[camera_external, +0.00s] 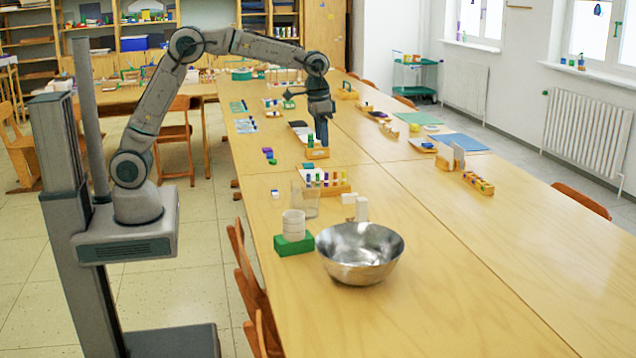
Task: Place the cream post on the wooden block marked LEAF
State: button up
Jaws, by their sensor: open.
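My gripper (321,138) points down at the far part of the long table, over or just behind a small wooden tray (317,153). It is open; its fingertips are small and partly lost against the tray, and I cannot tell whether it touches anything. A small pale upright block (361,209) stands behind the steel bowl, well nearer the camera than my gripper. I cannot tell whether it is the cream post. I cannot read LEAF on any wooden block at this size.
A steel bowl (360,270), a white cup (293,222) on a green block (294,245), a clear container (305,203) and a wooden peg rack (340,189) stand nearer the camera. Purple blocks (268,153) lie left. The right foreground of the table (500,270) is clear.

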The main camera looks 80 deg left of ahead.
jog(key=s+a+t, duration=0.1)
jog(key=s+a, duration=0.1)
jog(key=s, duration=1.4)
jog(key=s+a+f+t, duration=0.1)
jog(key=s+a, duration=0.1)
jog(key=s, duration=1.4)
jog(key=shift+s+a+f, duration=0.2)
jog(key=shift+f, duration=0.1)
